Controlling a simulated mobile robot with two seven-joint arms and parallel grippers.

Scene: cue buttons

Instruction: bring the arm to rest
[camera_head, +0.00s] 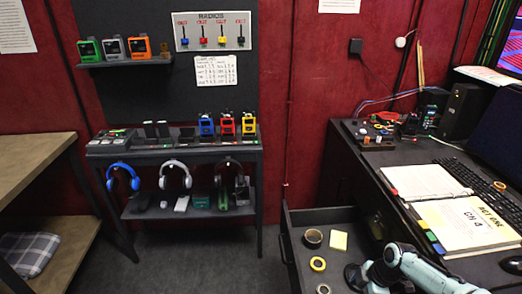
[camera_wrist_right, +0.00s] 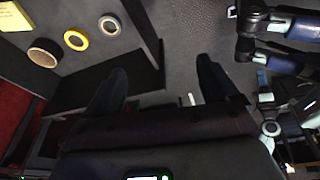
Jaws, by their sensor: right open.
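My right arm (camera_head: 425,272) comes in at the bottom right of the head view, beside the desk's front edge and over the open drawer (camera_head: 290,262). Its dark gripper shows only in part there. In the right wrist view, my right gripper (camera_wrist_right: 160,88) is open, with two dark fingers apart and nothing between them. The drawer's contents lie off to the left of the fingers in that view. My left gripper is not in view.
The drawer holds a brown tape roll (camera_head: 312,238), a yellow tape roll (camera_head: 318,264) and yellow notes (camera_head: 338,241). The desk bears a button box (camera_head: 376,130), an open binder (camera_head: 425,181) and a keyboard (camera_head: 480,183). A rack (camera_head: 180,150) stands left; floor between is clear.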

